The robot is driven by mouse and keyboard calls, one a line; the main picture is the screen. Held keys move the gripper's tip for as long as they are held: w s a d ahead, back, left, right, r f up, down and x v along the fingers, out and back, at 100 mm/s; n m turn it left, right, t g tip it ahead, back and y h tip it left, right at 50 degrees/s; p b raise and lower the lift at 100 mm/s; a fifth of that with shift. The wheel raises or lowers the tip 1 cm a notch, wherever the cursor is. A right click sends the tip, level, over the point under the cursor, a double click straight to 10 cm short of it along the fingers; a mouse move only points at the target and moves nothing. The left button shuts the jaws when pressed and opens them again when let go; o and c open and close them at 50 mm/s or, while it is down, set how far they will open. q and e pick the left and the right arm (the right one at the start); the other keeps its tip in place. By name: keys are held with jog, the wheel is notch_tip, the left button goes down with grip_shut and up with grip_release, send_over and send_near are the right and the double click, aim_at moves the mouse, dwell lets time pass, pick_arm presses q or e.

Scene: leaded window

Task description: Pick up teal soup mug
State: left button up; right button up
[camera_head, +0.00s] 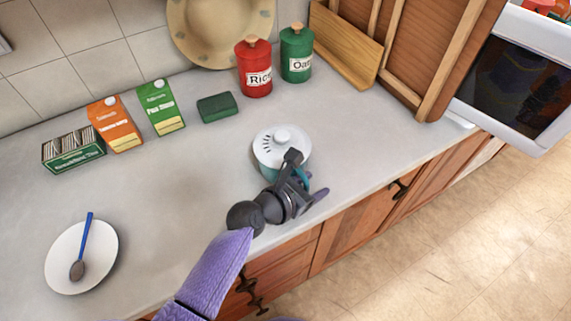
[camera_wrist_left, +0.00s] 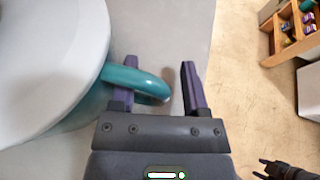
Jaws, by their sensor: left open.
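The teal soup mug (camera_head: 270,171) stands near the counter's front edge under a white vented lid (camera_head: 278,146). In the left wrist view its teal handle (camera_wrist_left: 140,80) sticks out to the right from beneath the lid. My left gripper (camera_head: 306,187) is open at the handle's side of the mug. In the wrist view (camera_wrist_left: 160,85) the handle crosses over the left finger, and its outer end lies between the two fingers, with a gap to the right finger. My arm hides part of the mug in the head view. A dark part, seemingly my right gripper (camera_wrist_left: 272,170), shows small at lower right.
Behind the mug are a green sponge (camera_head: 217,107), cartons (camera_head: 161,107), a tea box (camera_head: 74,149) and red (camera_head: 254,68) and green (camera_head: 296,54) canisters. A plate (camera_head: 65,272) with a spoon lies left. The counter between is clear.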

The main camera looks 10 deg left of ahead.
pick_arm(q)
jog(key=shift+w+d, duration=0.1)
grip_shut()
dwell(1.3)
